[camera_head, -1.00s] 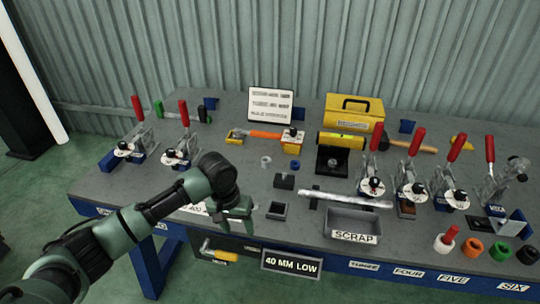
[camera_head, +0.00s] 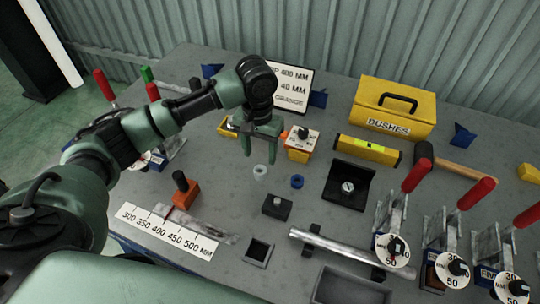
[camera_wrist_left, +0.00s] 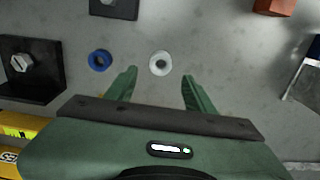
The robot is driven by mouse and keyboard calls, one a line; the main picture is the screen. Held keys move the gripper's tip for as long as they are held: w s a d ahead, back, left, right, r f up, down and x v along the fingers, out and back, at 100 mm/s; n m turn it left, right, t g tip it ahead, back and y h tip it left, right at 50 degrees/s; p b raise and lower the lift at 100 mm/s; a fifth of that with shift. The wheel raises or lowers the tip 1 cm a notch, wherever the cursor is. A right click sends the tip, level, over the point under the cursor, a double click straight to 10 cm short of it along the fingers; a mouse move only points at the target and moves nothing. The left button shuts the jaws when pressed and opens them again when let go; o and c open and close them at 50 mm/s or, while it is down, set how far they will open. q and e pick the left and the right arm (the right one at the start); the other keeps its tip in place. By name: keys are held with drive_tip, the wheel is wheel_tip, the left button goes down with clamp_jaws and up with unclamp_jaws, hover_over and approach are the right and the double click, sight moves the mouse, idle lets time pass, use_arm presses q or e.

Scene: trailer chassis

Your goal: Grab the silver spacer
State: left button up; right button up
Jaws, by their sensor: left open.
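The silver spacer (camera_head: 260,171) is a small pale ring lying flat on the grey bench in the head view. It also shows in the left wrist view (camera_wrist_left: 160,63), just beyond the fingertips and roughly between their lines. My left gripper (camera_head: 262,150) is open and empty, pointing down above the bench, slightly behind the spacer in the head view. Its two green fingers show in the left wrist view (camera_wrist_left: 159,77). A blue ring (camera_head: 297,181) lies to the right of the spacer, apart from it. My right gripper is not in view.
A dark block (camera_head: 277,207), a black bracket with a bolt (camera_head: 347,187) and a silver bar (camera_head: 345,252) are nearby. A yellow BUSHES box (camera_head: 396,108) and red-handled clamps stand right. Bench around the spacer is clear.

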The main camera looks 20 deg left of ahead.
sight(260, 169)
use_arm(q)
wheel_tip(260, 169, down, 2)
drive_tip(key=shift+f, duration=0.2)
wheel_tip(260, 169, down, 5)
drive_tip(key=shift+s+r+p, duration=0.1)
drive_tip(key=shift+r+p, duration=0.1)
drive_tip(key=shift+p, duration=0.25)
drive_tip(key=shift+f, duration=0.3)
clamp_jaws()
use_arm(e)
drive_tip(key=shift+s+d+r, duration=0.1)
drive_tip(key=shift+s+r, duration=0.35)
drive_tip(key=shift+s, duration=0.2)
